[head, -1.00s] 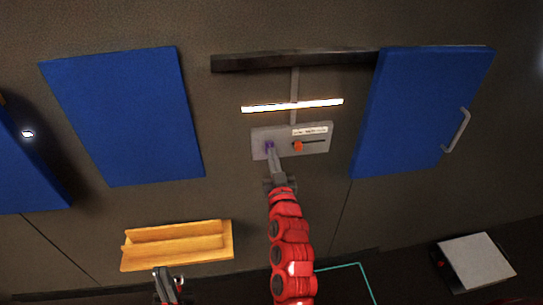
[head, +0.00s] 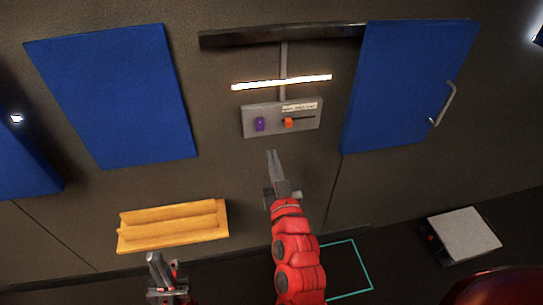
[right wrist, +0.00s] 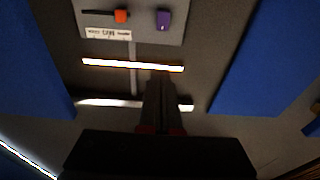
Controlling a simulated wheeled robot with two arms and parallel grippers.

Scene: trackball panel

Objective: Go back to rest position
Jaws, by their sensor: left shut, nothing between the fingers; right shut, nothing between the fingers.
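The grey panel (head: 298,127) is on the dark wall. It bears a purple control (head: 260,124) and an orange knob (head: 289,122) at the left end of a dark slot. My right gripper (head: 272,154), on the red arm, is shut and empty. It is below the panel and apart from it. In the right wrist view its closed fingers (right wrist: 160,88) point toward the wall, with the panel (right wrist: 140,30) at the top. My left gripper (head: 154,258) is shut and empty, low in the head view, just below the yellow shelf.
A glowing light bar (head: 282,82) is above the panel. A blue door (head: 408,88) with a handle is at the right, and a blue board (head: 115,95) at the left. The yellow shelf (head: 173,239) sticks out at lower left. A white-topped box (head: 464,234) stands at lower right.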

